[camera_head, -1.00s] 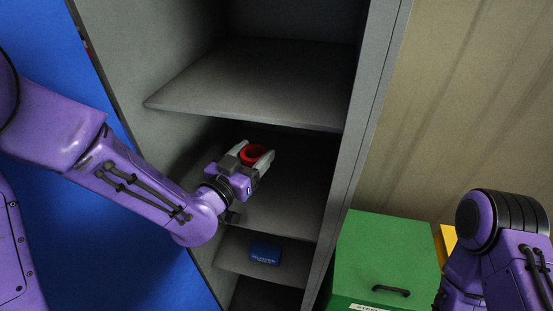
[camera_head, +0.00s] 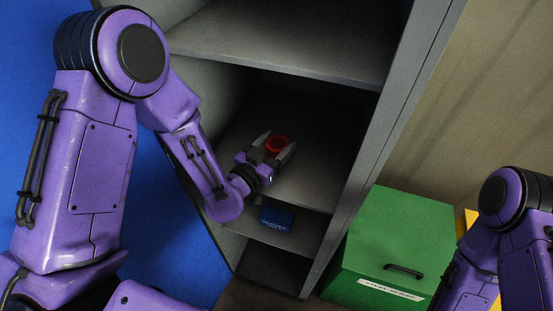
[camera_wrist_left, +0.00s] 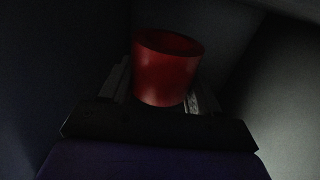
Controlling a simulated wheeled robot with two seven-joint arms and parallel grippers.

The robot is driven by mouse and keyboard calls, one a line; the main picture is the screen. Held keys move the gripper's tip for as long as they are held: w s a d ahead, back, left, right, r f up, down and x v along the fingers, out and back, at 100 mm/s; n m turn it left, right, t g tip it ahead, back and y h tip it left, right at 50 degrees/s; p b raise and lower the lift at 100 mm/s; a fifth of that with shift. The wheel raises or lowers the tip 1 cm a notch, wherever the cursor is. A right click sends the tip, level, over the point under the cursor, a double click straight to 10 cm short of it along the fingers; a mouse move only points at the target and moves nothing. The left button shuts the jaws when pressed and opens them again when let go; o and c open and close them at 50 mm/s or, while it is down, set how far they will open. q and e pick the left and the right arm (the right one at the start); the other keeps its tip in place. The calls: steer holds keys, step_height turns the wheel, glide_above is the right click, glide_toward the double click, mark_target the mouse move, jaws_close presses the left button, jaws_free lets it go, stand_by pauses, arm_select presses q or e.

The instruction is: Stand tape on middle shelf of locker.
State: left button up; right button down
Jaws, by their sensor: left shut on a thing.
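The red roll of tape (camera_head: 277,146) is held between the fingers of my left gripper (camera_head: 273,149), inside the grey locker (camera_head: 398,110). It is over the middle shelf (camera_head: 318,178); I cannot tell whether it touches the shelf. In the left wrist view the red tape (camera_wrist_left: 167,70) is upright, with its open top rim showing, and the fingers sit on either side of its lower part. My right gripper is out of view; only part of my right arm shows at the right edge.
An upper shelf (camera_head: 290,52) lies above the gripper. A blue box (camera_head: 277,218) is on the shelf below. A green box (camera_head: 385,235) with a black handle stands right of the locker, with something yellow behind it. A blue panel (camera_head: 150,235) is left of the locker.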

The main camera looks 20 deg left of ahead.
arm_select(q)
step_height(320, 180, down, 4)
steer(key=b, duration=0.2)
steer(key=shift+s+b, duration=0.1)
steer(key=shift+b, duration=0.25)
steer(key=shift+f, duration=0.25)
steer(key=shift+w+r, duration=0.1)
steer(key=shift+w, duration=0.2)
steer(key=shift+s, duration=0.2)
steer(key=o, duration=1)
steer(key=shift+o, duration=0.8)
steer(key=shift+w, duration=0.1)
steer(key=shift+r, duration=0.1)
steer(key=v, duration=0.1)
steer(key=b+v, duration=0.2)
steer(key=v, duration=0.1)
steer(key=shift+f, duration=0.3)
steer(key=p+v, duration=0.6)
steer(key=v, duration=0.2)
steer(key=shift+r+p, duration=0.3)
steer(key=shift+r, duration=0.05)
